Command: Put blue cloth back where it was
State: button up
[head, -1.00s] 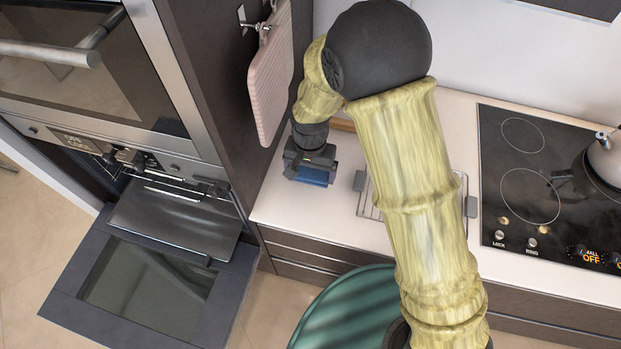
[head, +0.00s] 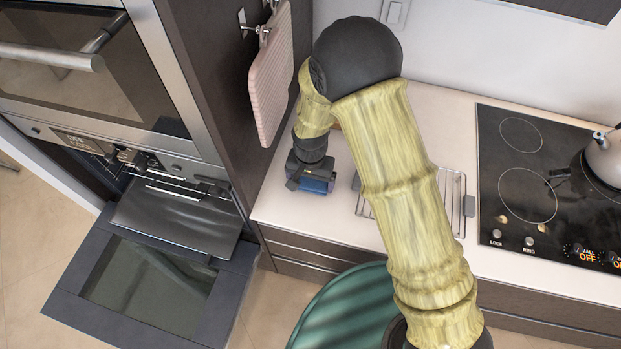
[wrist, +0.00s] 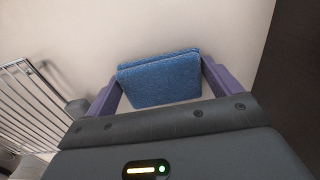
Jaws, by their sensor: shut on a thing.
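My gripper (wrist: 160,82) is shut on the folded blue cloth (wrist: 162,80), which sits between its two purple fingers in the wrist view. In the head view the gripper (head: 311,186) is low over the white counter, left of the wire rack, and a bit of the blue cloth (head: 319,186) shows at it. I cannot tell whether the cloth touches the counter. My forearm hides part of the counter behind it.
A wire rack (head: 449,193) lies on the counter (head: 345,230), partly behind my arm. A pink board (head: 270,80) hangs on the cabinet side. The lower oven door (head: 150,285) is open. A kettle (head: 605,160) stands on the cooktop (head: 530,135). A green round seat (head: 345,310) is below the counter.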

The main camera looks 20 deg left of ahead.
aim_at(311, 182)
jog(key=shift+f, duration=0.2)
jog(key=o, duration=0.7)
jog(key=shift+r, duration=0.1)
jog(key=shift+r, duration=0.1)
notch_tip(311, 182, up, 12)
jog(key=shift+r+b, duration=0.1)
jog(key=shift+b, duration=1.15)
jog(key=shift+w+d, duration=0.1)
